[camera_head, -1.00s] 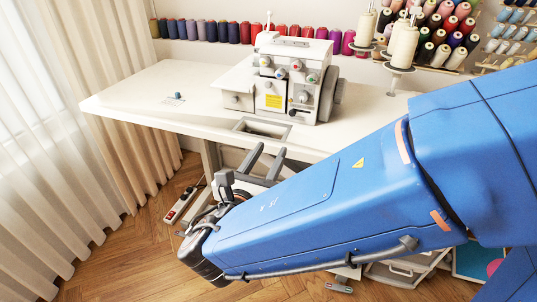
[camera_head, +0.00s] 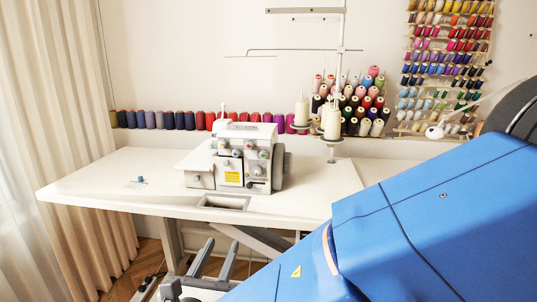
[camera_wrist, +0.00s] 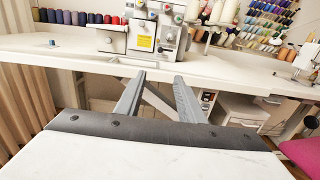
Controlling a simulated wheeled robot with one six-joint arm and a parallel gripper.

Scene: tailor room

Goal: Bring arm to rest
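My gripper (camera_head: 220,246) shows at the bottom of the head view, below the front edge of the white sewing table (camera_head: 95,190). Its two grey fingers stand apart. In the wrist view my gripper (camera_wrist: 160,82) also shows, with its fingers spread and nothing between them. The fingertips point toward the table's front edge. My blue arm fills the lower right of the head view and hides part of the table and floor.
A white overlock machine (camera_head: 228,160) stands on the table. A small blue item (camera_head: 140,180) lies at the table's left. Thread racks (camera_head: 445,65) hang on the back wall. Curtains (camera_head: 75,130) hang at left. White drawers (camera_wrist: 240,110) and a pink seat (camera_wrist: 302,155) show in the wrist view.

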